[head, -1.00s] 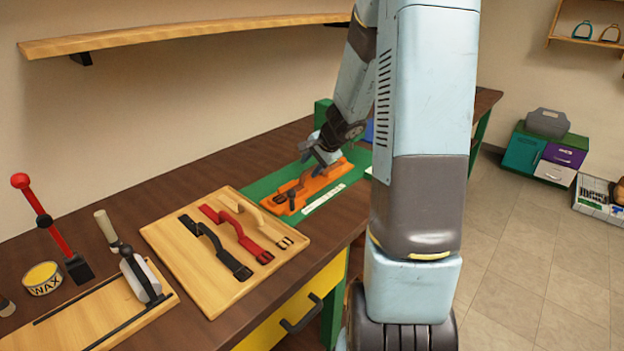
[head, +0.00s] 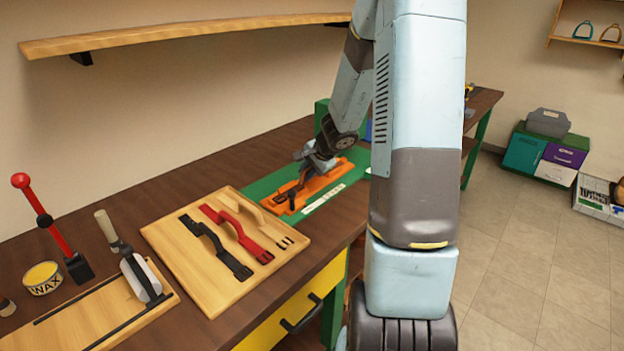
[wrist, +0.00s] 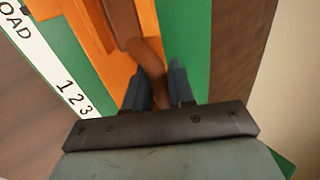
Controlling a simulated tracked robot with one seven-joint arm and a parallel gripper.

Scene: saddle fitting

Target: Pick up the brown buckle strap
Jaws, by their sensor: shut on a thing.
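The brown buckle strap (wrist: 150,52) runs down between my two fingers in the wrist view, over an orange fixture (wrist: 90,20). In the head view the strap (head: 293,190) is a small dark brown shape on the orange fixture (head: 325,183), partly hidden by my gripper. My gripper (wrist: 157,80) is shut on the strap near one end. In the head view my gripper (head: 308,163) is low over the fixture. I cannot tell whether the strap is clear of the fixture.
A green mat (head: 262,187) with a white number strip (head: 322,200) lies under the fixture. A wooden board (head: 160,235) with black, red and tan straps is to the left. Further left are a red-handled tool (head: 45,221) and a wax tin (head: 42,278). A shelf (head: 180,34) hangs above.

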